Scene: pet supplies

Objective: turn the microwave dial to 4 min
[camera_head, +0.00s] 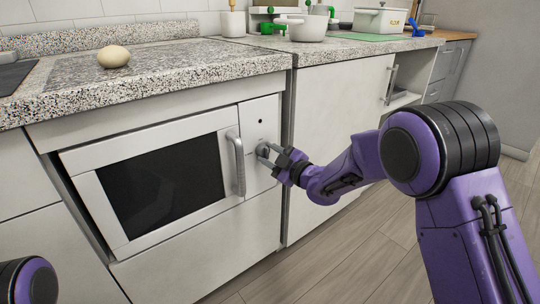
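The white microwave (152,178) is built in under the counter, with a dark door window and a vertical handle (237,165). Its control panel (259,117) is to the right of the handle and has a small dark dot near the top. My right gripper (268,152) is at this panel, its fingers around or against the spot where the dial sits. The dial is mostly hidden by the fingers, and its setting cannot be read. Whether the fingers are closed on it is too small to tell. Only a part of my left arm (28,281) shows at the lower left; its gripper is out of view.
The granite counter (190,66) above carries a round beige bun-like item (113,56). A white pot (305,27) and a white container (379,20) stand farther back. White cabinet doors (335,110) are right of the microwave. The wooden floor (335,262) in front is clear.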

